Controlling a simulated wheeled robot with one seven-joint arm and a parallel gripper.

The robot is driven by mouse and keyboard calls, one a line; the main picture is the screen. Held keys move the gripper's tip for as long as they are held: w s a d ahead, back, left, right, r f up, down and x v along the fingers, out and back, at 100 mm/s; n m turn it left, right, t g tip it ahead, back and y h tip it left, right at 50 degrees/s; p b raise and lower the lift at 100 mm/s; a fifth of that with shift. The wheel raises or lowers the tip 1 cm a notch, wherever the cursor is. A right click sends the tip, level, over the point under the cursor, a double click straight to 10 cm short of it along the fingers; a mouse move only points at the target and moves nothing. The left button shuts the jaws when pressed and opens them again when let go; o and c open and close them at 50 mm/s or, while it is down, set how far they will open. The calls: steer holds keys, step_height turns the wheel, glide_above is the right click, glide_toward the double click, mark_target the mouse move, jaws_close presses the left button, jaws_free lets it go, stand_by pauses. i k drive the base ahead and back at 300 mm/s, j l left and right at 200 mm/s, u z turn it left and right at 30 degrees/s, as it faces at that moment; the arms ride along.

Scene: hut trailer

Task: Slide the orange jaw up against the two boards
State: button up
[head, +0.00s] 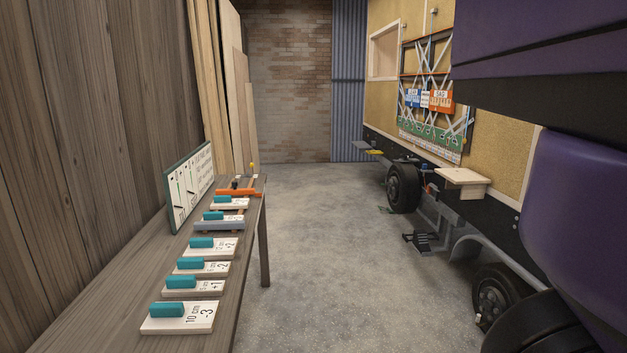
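The orange jaw (238,192) lies crosswise near the far end of a long wooden bench. A grey bar (220,225) lies crosswise nearer to me. Between them are pale boards with teal blocks on top, one close to the orange jaw (231,204) and one by the grey bar (213,215). From this distance I cannot tell whether the orange jaw touches a board, nor which two boards belong with it. My arm fills the right foreground in purple and black. My gripper is not in view.
Several numbered boards with teal blocks, the nearest marked -3 (181,317), line the bench (100,300). A green-framed sign (189,186) stands behind them. The concrete floor (310,260) is clear between bench and trailer (480,165). A small wooden shelf (461,177) juts from the trailer.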

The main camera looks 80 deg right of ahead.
mark_target(240, 191)
steer(key=z, duration=1.5)
steer(key=i+l, duration=0.15)
steer(key=i, duration=0.4)
steer(key=i+l+u, duration=0.1)
steer(key=i, duration=0.4)
steer(key=i+l+u, duration=0.1)
steer(key=i+l, duration=0.2)
steer(key=i, duration=0.25)
steer(key=i+l, duration=0.25)
steer(key=i, duration=0.25)
steer(key=i+l+u, duration=0.1)
steer(key=i+l, duration=0.15)
steer(key=i, duration=0.25)
